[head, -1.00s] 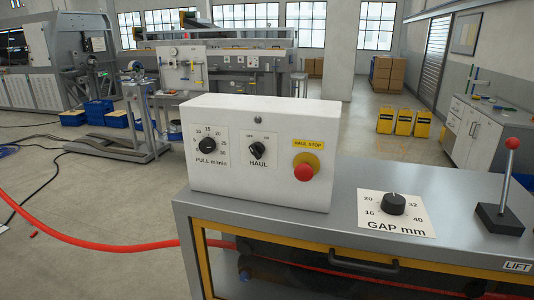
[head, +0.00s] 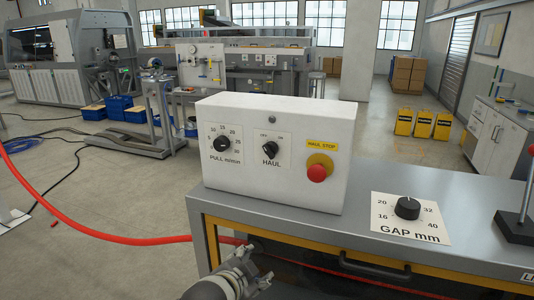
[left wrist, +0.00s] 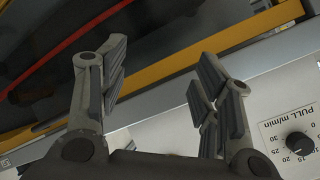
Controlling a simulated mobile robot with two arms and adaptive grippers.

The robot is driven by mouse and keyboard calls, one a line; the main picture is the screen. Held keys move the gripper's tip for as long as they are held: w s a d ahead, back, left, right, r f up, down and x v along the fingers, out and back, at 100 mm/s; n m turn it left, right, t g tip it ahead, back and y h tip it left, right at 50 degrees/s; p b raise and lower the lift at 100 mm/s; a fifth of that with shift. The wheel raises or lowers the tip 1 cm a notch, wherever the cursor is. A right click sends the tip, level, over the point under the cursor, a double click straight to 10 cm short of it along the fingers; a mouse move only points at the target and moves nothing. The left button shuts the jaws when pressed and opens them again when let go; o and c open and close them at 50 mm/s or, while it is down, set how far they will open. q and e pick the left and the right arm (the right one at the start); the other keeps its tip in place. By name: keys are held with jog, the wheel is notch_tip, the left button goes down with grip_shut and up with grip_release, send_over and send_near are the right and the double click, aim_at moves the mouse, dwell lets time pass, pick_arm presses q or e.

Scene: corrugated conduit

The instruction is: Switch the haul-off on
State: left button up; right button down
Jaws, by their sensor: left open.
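The HAUL switch (head: 269,149), a small black rotary knob, is on the front face of the white control box (head: 273,106). Its position labels are too small to read. It sits between the PULL m/min dial (head: 221,144) and the red HAUL STOP button (head: 317,172). My left gripper (head: 250,262) is at the bottom of the head view, below the box and apart from the switch. In the left wrist view the left gripper (left wrist: 161,65) is open and empty. The PULL dial (left wrist: 298,143) shows there upside down at the lower right; the HAUL switch does not show. My right gripper is not in view.
The box stands on a grey machine top (head: 367,225) with a yellow-edged front. A GAP mm dial (head: 407,208) and a lever with a black base (head: 517,228) are to the right. A red conduit (head: 90,231) runs in from the left. Open floor lies to the left.

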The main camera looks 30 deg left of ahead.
pick_arm(q)
jog(key=w+a+r+m+t, duration=0.1)
jog(key=w+r+t, duration=0.1)
jog(key=r, duration=0.5)
jog(key=w+a+r+m+t, duration=0.1)
jog(key=w+a+r+t, duration=0.1)
jog(key=r, duration=0.5)
jog(key=m+t+y, duration=0.1)
jog(key=t, duration=0.1)
send_near(267, 153)
jog(key=p+x, duration=0.3)
jog(key=x, duration=0.5)
jog(key=shift+w+a, duration=0.1)
jog(key=shift+w, duration=0.05)
jog(key=shift+p+x, duration=0.3)
jog(key=shift+x, duration=0.6)
jog(key=c, duration=1)
jog(key=shift+c, duration=0.2)
